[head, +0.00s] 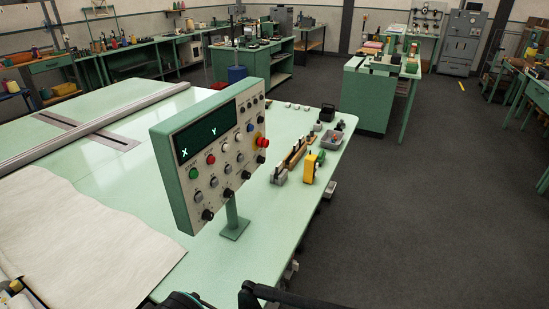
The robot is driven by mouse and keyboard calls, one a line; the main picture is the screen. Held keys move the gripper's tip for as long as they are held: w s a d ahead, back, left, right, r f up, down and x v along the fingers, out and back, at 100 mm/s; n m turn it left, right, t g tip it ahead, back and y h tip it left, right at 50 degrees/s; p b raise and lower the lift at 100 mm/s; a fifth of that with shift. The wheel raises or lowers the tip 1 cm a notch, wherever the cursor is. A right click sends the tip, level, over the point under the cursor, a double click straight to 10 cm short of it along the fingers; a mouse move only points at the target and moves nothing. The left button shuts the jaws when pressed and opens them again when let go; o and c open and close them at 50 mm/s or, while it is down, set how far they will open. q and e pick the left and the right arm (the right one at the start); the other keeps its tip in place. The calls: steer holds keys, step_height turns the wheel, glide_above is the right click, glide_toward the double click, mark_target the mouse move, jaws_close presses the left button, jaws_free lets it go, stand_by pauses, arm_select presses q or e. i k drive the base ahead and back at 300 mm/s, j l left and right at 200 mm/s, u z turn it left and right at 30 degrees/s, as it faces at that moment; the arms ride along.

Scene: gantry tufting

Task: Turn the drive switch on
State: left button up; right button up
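A green-framed control panel (215,171) stands on a short post over the pale green table. Its dark display (216,132) shows the letters X and Y. Below the display are a green button (193,173), a red button (210,158), a white button, a large red knob on a yellow ring (262,142), and rows of small metal switches and black knobs (208,214). The labels are too small to read, so I cannot tell which switch is the drive switch or how it is set. Dark parts of mine cross the bottom edge; no gripper fingers are recognizable.
White cloth (80,245) covers the table's left front. A rail (100,122) crosses the table behind it. Right of the panel lie a yellow tool (310,168), a wooden rack (297,152) and a grey tray (331,139). The floor (430,210) to the right is clear.

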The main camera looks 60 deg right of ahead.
mark_target(261, 160)
steer(key=z, duration=1.85)
steer(key=i+l, duration=0.1)
steer(key=l, duration=0.35)
steer(key=i+l, duration=0.1)
steer(key=l, duration=0.35)
steer(key=i+l, duration=0.1)
steer(key=l, duration=0.35)
steer(key=i+j, duration=0.15)
steer(key=j, duration=0.15)
steer(key=i+j, duration=0.15)
steer(key=j, duration=0.1)
